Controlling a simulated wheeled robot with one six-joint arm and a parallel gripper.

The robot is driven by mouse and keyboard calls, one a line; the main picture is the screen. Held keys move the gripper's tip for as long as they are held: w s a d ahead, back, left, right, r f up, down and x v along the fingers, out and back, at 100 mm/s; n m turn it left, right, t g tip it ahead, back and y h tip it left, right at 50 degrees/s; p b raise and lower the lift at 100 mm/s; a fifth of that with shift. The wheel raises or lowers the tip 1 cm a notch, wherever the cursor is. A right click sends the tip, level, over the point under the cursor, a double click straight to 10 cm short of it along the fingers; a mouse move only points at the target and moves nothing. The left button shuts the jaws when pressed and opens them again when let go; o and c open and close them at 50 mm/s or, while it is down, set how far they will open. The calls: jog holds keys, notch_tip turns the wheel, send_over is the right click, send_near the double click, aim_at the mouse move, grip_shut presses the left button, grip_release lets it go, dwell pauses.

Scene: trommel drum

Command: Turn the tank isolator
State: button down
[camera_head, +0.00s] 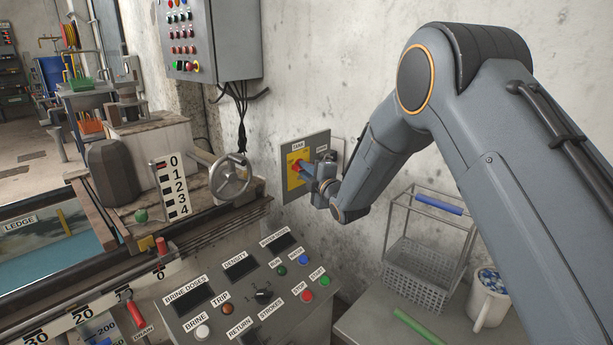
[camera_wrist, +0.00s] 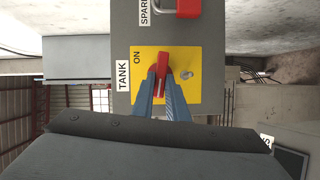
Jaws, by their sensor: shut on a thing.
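The tank isolator is a red handle (camera_wrist: 160,73) on a yellow plate (camera_wrist: 146,62), with "TANK" and "ON" labels beside it in the wrist view. In the head view the yellow plate (camera_head: 292,178) sits on a grey panel (camera_head: 318,146) on the wall. My gripper (camera_wrist: 163,82) is shut on the red handle, with one blue-grey finger on each side of it. In the head view my gripper (camera_head: 306,171) reaches the panel from the right, and my wrist hides part of the panel. A small round metal part (camera_wrist: 187,75) shows on the plate beside the handle.
A red padlock (camera_wrist: 187,8) hangs by the "SPARE" label next to the tank plate. A handwheel (camera_head: 231,178) stands left of the panel. A control console (camera_head: 245,300) lies below. A wire basket (camera_head: 425,265) and a mug (camera_head: 488,297) stand at lower right.

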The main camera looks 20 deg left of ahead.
jog(key=shift+f+n+b, duration=0.2)
jog(key=shift+n+b, duration=0.3)
jog(key=shift+n, duration=0.2)
jog(key=c, duration=1.7)
grip_release()
jog(key=shift+c, duration=0.2)
jog(key=shift+s, duration=0.1)
jog(key=v, duration=0.7)
jog(key=shift+s+d, duration=0.25)
jog(key=shift+f, duration=0.15)
